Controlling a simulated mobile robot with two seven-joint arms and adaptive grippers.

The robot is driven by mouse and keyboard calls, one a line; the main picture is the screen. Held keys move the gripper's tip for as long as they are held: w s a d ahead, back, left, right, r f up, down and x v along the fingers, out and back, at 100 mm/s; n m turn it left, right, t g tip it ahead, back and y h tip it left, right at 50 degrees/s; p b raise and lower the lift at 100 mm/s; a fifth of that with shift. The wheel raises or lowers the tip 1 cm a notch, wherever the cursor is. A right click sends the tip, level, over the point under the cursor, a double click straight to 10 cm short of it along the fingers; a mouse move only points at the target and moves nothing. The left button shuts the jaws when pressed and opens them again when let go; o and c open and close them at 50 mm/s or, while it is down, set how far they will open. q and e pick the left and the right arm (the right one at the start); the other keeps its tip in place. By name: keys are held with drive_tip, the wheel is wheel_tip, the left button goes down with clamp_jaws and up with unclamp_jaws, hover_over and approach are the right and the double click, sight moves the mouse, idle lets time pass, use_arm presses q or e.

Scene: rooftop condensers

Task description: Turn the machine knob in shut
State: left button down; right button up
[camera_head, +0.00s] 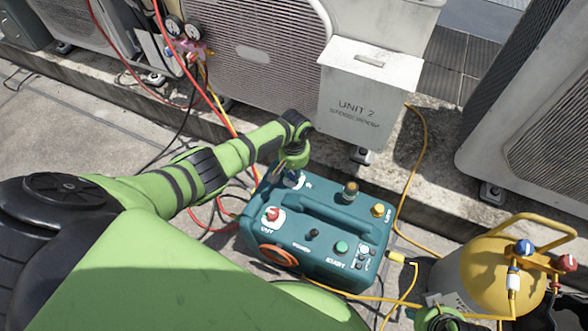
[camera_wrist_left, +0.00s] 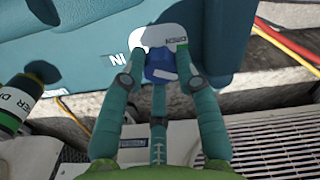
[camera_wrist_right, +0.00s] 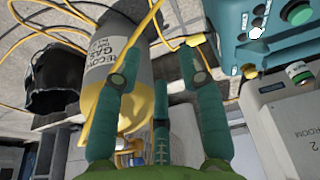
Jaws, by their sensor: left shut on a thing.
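The teal machine (camera_head: 318,215) stands on the roof floor with knobs on its top. My left gripper (camera_head: 294,158) reaches down to its far left corner. A red OUT knob (camera_head: 271,214) sits at the machine's near left. My right gripper (camera_wrist_right: 160,58) is open and empty, with fingers spread in the right wrist view.
A grey and yellow gas cylinder (camera_head: 478,275) with blue and red valves stands right of the machine. Yellow hoses (camera_head: 409,170) and red hoses (camera_head: 205,88) run across the floor. A UNIT 2 box (camera_head: 366,100) and condensers (camera_head: 255,50) stand behind.

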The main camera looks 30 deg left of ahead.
use_arm(q)
drive_tip(key=shift+s+m+p, duration=0.2)
drive_tip(key=shift+m+p, duration=0.15)
drive_tip(key=shift+m, duration=0.85)
drive_tip(key=m, duration=0.3)
drive_tip(key=shift+m, duration=0.3)
drive_tip(key=m, duration=0.3)
drive_tip(key=shift+f+p, duration=0.1)
drive_tip(key=shift+p, duration=0.25)
drive_tip(key=shift+m, duration=1.6)
use_arm(e)
drive_tip(key=shift+a+f, duration=0.1)
drive_tip(key=shift+f, duration=2.05)
use_arm(q)
drive_tip(key=c, duration=0.9)
unclamp_jaws()
drive_tip(key=shift+w, duration=0.15)
use_arm(e)
drive_tip(key=shift+w, duration=0.1)
